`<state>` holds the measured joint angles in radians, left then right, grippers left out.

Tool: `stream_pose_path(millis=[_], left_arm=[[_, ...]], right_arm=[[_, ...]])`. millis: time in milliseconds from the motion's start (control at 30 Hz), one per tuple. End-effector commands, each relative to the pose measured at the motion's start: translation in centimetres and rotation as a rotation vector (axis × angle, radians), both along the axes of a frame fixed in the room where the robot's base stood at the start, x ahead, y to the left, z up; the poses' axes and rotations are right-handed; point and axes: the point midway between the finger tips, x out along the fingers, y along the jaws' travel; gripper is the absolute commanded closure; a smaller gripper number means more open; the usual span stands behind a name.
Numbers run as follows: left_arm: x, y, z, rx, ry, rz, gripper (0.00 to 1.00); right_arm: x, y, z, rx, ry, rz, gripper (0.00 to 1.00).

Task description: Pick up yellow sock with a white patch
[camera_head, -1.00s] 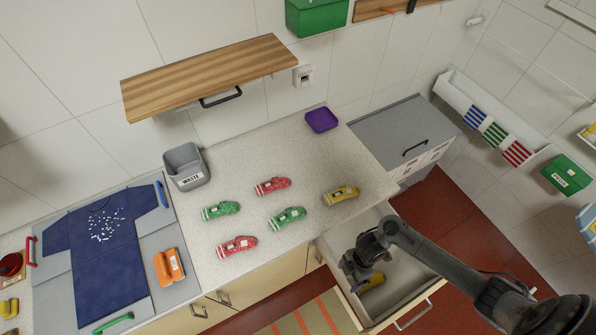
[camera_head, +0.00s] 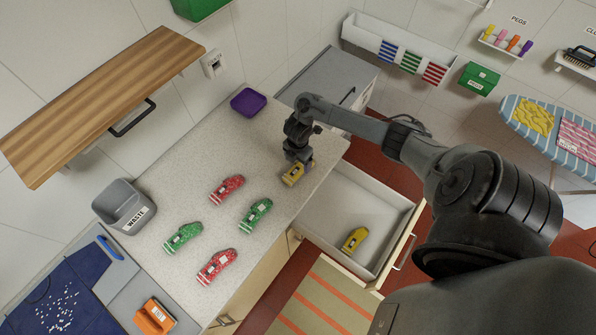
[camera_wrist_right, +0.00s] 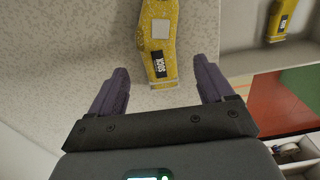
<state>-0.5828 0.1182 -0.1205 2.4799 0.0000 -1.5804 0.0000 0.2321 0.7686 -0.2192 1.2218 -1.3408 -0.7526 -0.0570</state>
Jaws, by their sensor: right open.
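A yellow sock with a white patch (camera_head: 293,172) lies on the speckled counter (camera_head: 210,150) near its right end. It also shows in the right wrist view (camera_wrist_right: 158,40), with a dark "SOCK" label, beyond the fingertips. My right gripper (camera_head: 298,160) is over the sock in the head view; in the wrist view its two purple fingers (camera_wrist_right: 158,85) are apart with nothing between them except the sock's near end just ahead. A second yellow sock (camera_head: 354,239) lies in the open drawer (camera_head: 350,195). My left gripper is not in view.
Two red socks (camera_head: 217,265) and two green socks (camera_head: 255,214) lie on the counter to the left. A purple tray (camera_head: 248,102) stands at the back edge. A grey waste bin (camera_head: 125,207) and an orange brush (camera_head: 153,317) are farther left.

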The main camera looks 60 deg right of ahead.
Motion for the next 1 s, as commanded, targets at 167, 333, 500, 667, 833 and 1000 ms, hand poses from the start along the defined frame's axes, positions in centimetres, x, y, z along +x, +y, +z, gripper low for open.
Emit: stream_pose_path(millis=[167,333,500,667,833,1000], left_arm=[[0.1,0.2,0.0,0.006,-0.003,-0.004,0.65],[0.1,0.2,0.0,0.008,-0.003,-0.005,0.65],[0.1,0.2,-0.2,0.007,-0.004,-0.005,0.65],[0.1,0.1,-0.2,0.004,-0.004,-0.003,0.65],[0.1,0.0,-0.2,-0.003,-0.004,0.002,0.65],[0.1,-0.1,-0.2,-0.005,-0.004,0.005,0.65]], right_arm=[[0.0,0.0,-0.8,0.0,0.001,0.0,0.19],[0.1,0.1,-2.8,0.002,0.003,-0.002,0.19],[0.2,0.0,-4.9,0.0,0.001,-0.002,0.19],[0.2,-0.1,-5.7,-0.002,0.0,0.0,0.19],[0.2,-0.1,-5.7,-0.002,-0.001,0.001,0.19],[0.2,-0.1,-5.7,-0.002,-0.001,0.001,0.38]])
